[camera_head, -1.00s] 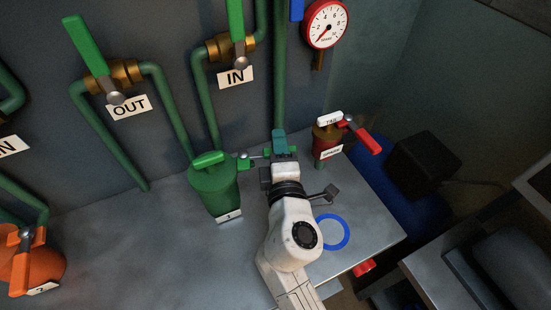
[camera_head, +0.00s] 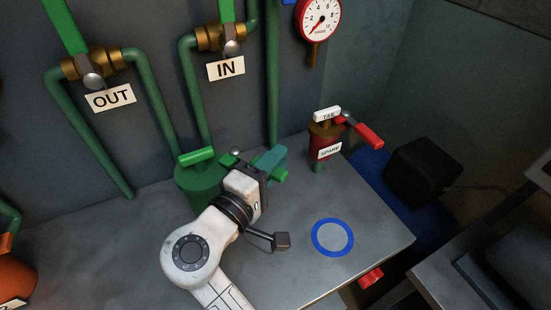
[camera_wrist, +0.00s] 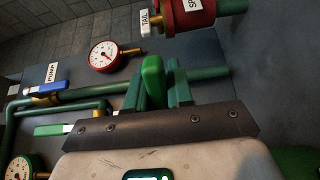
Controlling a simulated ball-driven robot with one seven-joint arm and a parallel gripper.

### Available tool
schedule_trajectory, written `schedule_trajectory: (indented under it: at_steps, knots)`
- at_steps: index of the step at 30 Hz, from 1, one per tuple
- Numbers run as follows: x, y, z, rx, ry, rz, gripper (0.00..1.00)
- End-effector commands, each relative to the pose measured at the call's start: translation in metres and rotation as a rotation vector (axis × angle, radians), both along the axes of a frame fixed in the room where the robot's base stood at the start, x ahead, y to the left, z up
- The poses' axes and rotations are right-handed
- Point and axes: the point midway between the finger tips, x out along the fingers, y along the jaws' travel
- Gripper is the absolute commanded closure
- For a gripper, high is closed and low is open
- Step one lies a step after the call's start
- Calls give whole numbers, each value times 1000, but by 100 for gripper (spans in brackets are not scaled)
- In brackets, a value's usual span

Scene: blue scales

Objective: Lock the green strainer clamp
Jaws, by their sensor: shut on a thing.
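The green strainer (camera_head: 199,186) stands on the metal bench, with a bright green bar across its lid. My arm partly hides its front and right side. My gripper (camera_head: 270,160) is at its right, with teal fingers shut on the green clamp handle (camera_head: 281,177). In the wrist view the green handle (camera_wrist: 153,82) stands up between the two fingers of my gripper (camera_wrist: 157,92). The clamp's pivot is partly hidden behind my wrist, so I cannot tell whether the clamp is locked.
A red spare strainer (camera_head: 324,143) with a red handle stands at the bench's back right. A blue ring (camera_head: 316,246) lies on the bench, right of my arm. Green pipes (camera_head: 272,80) and a red gauge (camera_head: 319,17) are behind. The bench's right front is mostly clear.

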Motion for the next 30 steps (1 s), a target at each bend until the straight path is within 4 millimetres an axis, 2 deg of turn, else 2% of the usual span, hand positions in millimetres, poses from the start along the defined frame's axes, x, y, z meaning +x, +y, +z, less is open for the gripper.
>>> schedule_trajectory:
  at_steps: [17, 18, 24, 30]
  knots:
    - [-2, 1, -1, 0, 1, -34, 100]
    - [-2, 1, -1, 0, 1, -33, 77]
    - [-2, 1, -1, 0, 1, -34, 57]
    - [-2, 1, -1, 0, 1, -34, 57]
